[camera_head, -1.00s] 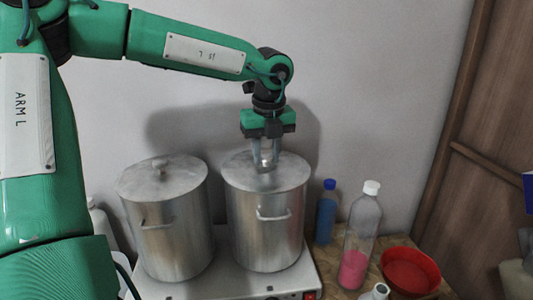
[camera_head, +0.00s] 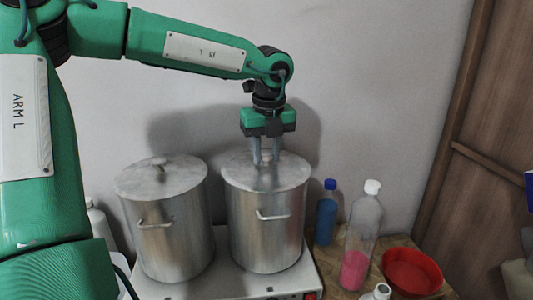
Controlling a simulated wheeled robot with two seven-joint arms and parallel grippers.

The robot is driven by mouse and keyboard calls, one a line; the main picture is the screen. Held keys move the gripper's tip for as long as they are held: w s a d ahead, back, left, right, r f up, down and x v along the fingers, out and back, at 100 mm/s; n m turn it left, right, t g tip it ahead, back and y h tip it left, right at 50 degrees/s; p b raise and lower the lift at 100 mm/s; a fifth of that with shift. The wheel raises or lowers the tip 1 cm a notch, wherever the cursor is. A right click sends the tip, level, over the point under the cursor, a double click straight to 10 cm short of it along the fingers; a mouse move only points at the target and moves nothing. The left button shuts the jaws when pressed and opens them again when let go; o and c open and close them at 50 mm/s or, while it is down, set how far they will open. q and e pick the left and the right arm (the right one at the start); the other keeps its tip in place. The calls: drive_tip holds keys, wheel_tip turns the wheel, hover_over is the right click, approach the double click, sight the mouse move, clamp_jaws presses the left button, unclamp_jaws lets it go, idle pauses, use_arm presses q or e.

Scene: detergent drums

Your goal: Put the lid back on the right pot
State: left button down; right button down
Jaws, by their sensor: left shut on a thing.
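The right pot (camera_head: 266,232) is a tall steel pot standing on a white hotplate. Its round grey metal lid (camera_head: 290,172) lies across the top and looks level with the rim. Whether it is fully seated I cannot tell. My left gripper (camera_head: 266,160) points straight down over the middle of the lid. Its two fingers are shut on the lid's knob, which they largely hide. My right gripper is not in view.
The left pot (camera_head: 172,235) stands close by with its own lid (camera_head: 180,176) on. Right of the hotplate (camera_head: 225,285) stand a blue bottle (camera_head: 326,218), a clear bottle with pink liquid (camera_head: 359,235) and a red bowl (camera_head: 412,272). A wall rises behind.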

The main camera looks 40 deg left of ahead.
use_arm(q)
drive_tip(key=c, duration=0.5)
unclamp_jaws()
drive_tip(key=shift+r, duration=0.15)
drive_tip(key=shift+r+p, duration=1.3)
drive_tip(key=shift+r, duration=2.1)
drive_tip(key=shift+c, duration=0.5)
clamp_jaws()
